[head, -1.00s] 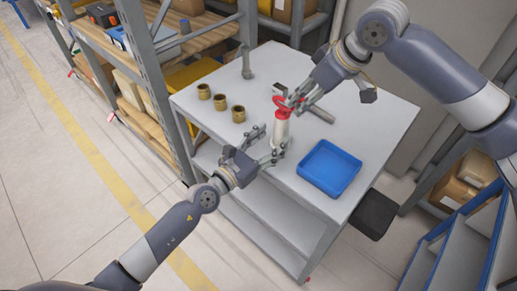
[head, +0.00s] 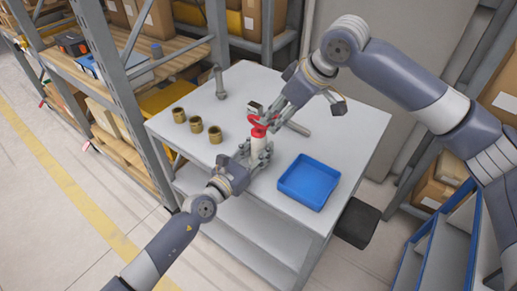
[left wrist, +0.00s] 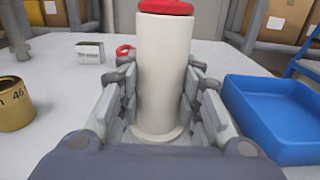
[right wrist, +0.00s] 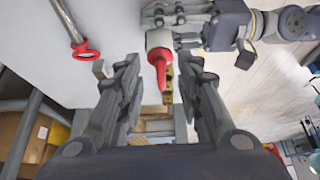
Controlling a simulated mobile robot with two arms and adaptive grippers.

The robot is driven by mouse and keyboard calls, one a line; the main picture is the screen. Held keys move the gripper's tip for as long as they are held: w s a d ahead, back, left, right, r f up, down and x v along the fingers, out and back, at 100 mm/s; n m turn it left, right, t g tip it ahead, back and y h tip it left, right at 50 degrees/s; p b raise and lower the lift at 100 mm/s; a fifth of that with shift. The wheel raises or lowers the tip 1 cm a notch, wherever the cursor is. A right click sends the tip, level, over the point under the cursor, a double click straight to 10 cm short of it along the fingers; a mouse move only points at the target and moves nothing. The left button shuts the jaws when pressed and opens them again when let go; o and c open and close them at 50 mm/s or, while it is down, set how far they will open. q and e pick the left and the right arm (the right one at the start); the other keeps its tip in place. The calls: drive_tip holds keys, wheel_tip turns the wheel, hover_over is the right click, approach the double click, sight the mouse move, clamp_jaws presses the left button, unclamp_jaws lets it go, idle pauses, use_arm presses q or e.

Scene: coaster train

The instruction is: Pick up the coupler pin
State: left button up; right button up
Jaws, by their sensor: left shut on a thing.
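The coupler pin seems to be the grey rod (head: 298,128) with a red ring, lying on the table behind the bottle. Its rod (right wrist: 68,20) and red ring (right wrist: 87,51) show at the upper left of the right wrist view. A white bottle (left wrist: 162,70) with a red top stands upright between the fingers of my left gripper (head: 258,157), which is shut on it. My right gripper (right wrist: 162,82) is open and empty above the table, close to the bottle's red nozzle (right wrist: 160,66). In the head view it partly hides the pin's ring end.
A blue tray (head: 308,182) sits to the right of the bottle. Three brass bushings (head: 195,125) stand at the left table edge. A grey post (head: 219,82) stands at the back left, and a small grey block (left wrist: 90,51) lies behind the bottle.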

drive_tip(key=shift+o, duration=0.4)
drive_tip(key=t+y, duration=0.7)
drive_tip(key=y, duration=0.3)
approach(247, 115)
drive_tip(key=w, duration=0.2)
drive_tip(key=a, duration=0.1)
drive_tip(key=w+a, duration=0.1)
drive_tip(key=a, duration=0.1)
drive_tip(key=w+a+f, duration=0.1)
drive_tip(key=a, duration=0.1)
drive_tip(key=shift+w+a, duration=0.15)
drive_tip(key=shift+w, duration=0.1)
clamp_jaws()
idle(0.4)
